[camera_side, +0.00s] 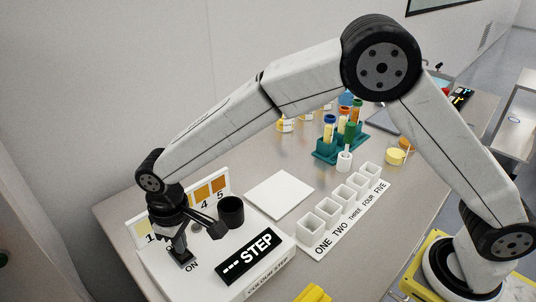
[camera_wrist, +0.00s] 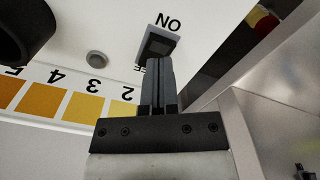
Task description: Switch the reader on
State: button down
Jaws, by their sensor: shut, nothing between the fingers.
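The reader (camera_side: 215,275) is a white box at the lower left of the side view. Its black display (camera_side: 249,258) shows dashes and "STEP". A dark rocker switch (camera_wrist: 158,44) sits on its top beside the word "ON"; the lettering on its other side is mostly hidden by my fingers in the wrist view. My gripper (camera_side: 181,250) is shut and empty, pointing down over the switch. In the wrist view my gripper's fingertips (camera_wrist: 153,62) overlap the switch's near edge; I cannot tell whether they touch it.
A black cup (camera_side: 231,211) stands on the reader near my gripper, with a numbered yellow-to-orange colour scale (camera_side: 203,192) behind. A white numbered cup row (camera_side: 330,243), a white pad (camera_side: 279,194) and a teal tube rack (camera_side: 325,152) stand to the right on the table.

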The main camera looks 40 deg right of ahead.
jog(key=shift+f, duration=1.2)
dwell(1.6)
jog(key=shift+r, duration=3.5)
jog(key=s+d+m+t, duration=0.1)
jog(key=s+d, duration=0.3)
jog(key=d, duration=0.6)
jog(key=s+d+f+m, duration=0.1)
jog(key=s+d+m, duration=0.2)
jog(key=d, duration=0.7)
jog(key=s+d+f+m+t, duration=0.1)
jog(key=s+d+m, duration=0.1)
jog(key=s+d, duration=0.5)
jog(key=d, duration=0.3)
jog(key=shift+f+t, duration=0.15)
jog(key=shift+t, duration=0.15)
